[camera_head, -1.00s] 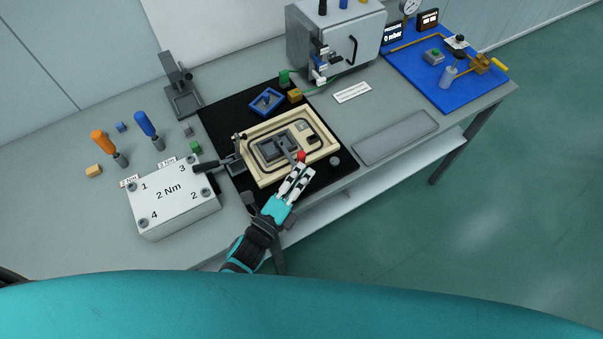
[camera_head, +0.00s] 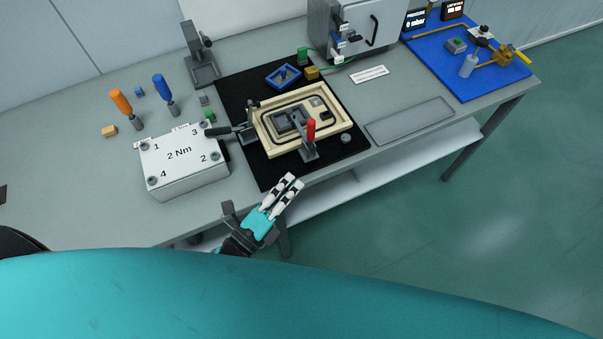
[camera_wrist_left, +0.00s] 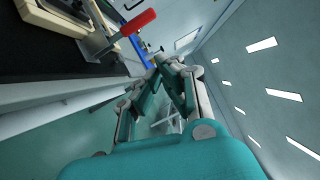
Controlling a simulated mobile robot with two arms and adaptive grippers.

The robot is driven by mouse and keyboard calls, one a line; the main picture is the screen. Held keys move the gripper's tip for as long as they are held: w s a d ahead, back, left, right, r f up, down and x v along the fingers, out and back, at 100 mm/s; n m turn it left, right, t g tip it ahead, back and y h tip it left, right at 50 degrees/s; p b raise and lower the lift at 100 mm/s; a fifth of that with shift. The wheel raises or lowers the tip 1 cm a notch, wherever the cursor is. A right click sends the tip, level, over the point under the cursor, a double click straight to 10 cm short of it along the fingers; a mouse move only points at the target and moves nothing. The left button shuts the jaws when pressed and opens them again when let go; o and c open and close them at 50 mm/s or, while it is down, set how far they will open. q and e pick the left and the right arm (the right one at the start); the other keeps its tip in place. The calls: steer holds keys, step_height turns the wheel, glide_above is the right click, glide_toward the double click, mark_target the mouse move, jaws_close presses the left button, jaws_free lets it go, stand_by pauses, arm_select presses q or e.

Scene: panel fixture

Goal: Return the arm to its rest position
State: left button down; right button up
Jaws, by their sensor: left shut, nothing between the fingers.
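My left gripper (camera_head: 292,182) is shut and empty. In the head view it is in front of the table's front edge, below the black mat and apart from the fixture. In the left wrist view its fingers (camera_wrist_left: 162,60) come together at the tips with nothing between them. The beige panel fixture (camera_head: 262,143) lies on the black mat (camera_head: 238,101). A toggle clamp with a red handle (camera_head: 311,130) stands upright at its front; the red handle also shows in the left wrist view (camera_wrist_left: 138,21). My right gripper is not in view.
A white block marked 2 Nm (camera_head: 185,170) stands left of the mat. Orange (camera_head: 121,101) and blue (camera_head: 161,88) screwdrivers stand behind it. A grey tray (camera_head: 410,121) and a blue board (camera_head: 465,75) are on the right. A lower shelf (camera_head: 400,160) runs under the table. Open floor lies at the right front.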

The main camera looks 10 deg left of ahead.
arm_select(q)
steer(key=s+a+f+n+g+y, duration=0.2)
steer(key=f+n, duration=0.2)
steer(key=f, duration=0.6)
steer(key=s+a+f+n+g+y, duration=0.2)
steer(key=s+a+f+n, duration=0.15)
steer(key=f, duration=0.55)
steer(key=s+a+f+n+g+y, duration=0.15)
steer(key=f+n, duration=0.35)
steer(key=f, duration=0.5)
steer(key=s+a+f+n+g+y, duration=0.1)
steer(key=s+a+f+n+g, duration=0.1)
steer(key=s+f, duration=0.4)
steer(key=s+a+f+n+g+y+b, duration=0.1)
steer(key=s+a+f+n+g, duration=0.2)
steer(key=s, duration=0.6)
steer(key=s+a+f+n+g+y, duration=0.1)
steer(key=s+a+f+n+g, duration=0.1)
steer(key=s+f+n+g, duration=0.3)
step_height(320, 180, down, 4)
steer(key=s+n, duration=0.1)
steer(key=s, duration=0.1)
steer(key=shift+s+a, duration=0.3)
steer(key=shift+s, duration=0.05)
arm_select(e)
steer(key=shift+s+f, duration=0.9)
